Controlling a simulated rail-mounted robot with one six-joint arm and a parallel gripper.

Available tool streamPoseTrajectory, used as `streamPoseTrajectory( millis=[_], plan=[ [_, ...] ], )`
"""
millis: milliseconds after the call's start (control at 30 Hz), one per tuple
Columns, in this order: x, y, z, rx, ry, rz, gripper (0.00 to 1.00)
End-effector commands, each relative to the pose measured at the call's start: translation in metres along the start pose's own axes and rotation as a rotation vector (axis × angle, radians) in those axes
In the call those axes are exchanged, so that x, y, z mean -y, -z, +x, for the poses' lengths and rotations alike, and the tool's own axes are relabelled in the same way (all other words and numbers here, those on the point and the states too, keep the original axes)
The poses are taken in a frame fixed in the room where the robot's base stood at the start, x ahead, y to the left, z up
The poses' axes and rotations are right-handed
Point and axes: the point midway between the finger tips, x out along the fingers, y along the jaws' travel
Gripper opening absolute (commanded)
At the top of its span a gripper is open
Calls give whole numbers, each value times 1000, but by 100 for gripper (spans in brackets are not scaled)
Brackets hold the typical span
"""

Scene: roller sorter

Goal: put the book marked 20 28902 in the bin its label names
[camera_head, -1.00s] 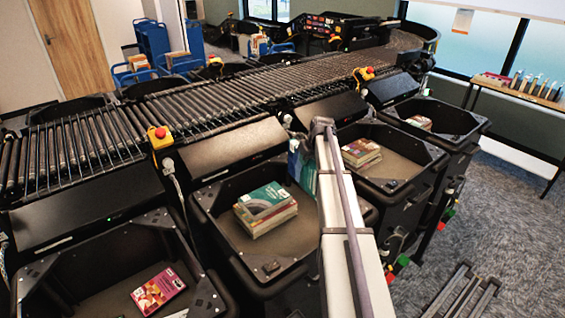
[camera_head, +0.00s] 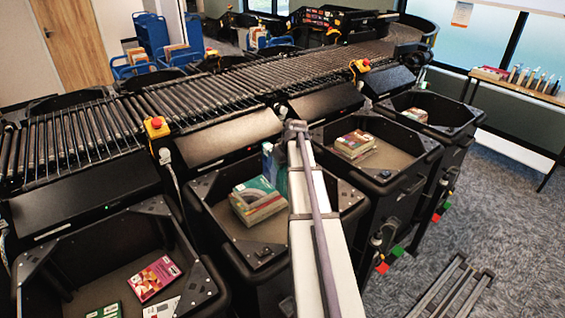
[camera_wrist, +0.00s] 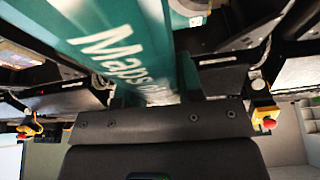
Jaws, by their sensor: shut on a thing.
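My gripper (camera_wrist: 160,108) is shut on a teal book (camera_wrist: 130,45) with white lettering that begins "Maps", seen close up in the wrist view. In the head view the teal book (camera_head: 273,166) shows beside the end of my arm, which hides much of it and the jaws. It appears above the back right part of the middle bin (camera_head: 215,232); its height is hard to tell. No 20 28902 mark or bin label is readable.
The middle bin holds a book stack (camera_head: 257,201). The near left bin (camera_head: 40,262) holds a pink-red book (camera_head: 154,279) and a green one (camera_head: 104,311). The right bin (camera_head: 410,150) holds another stack (camera_head: 355,146). A roller conveyor (camera_head: 200,95) runs behind them.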

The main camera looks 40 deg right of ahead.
Motion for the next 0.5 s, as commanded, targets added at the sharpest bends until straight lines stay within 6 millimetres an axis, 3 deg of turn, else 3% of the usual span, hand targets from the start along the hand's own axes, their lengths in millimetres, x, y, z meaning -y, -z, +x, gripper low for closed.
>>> streamPoseTrajectory(
  millis=[33,300,500],
  plan=[
    [0,-6,16,0,0,0,0],
    [0,-24,58,-1,0,0,0],
    [0,-30,74,-1,0,0,0]
  ],
)
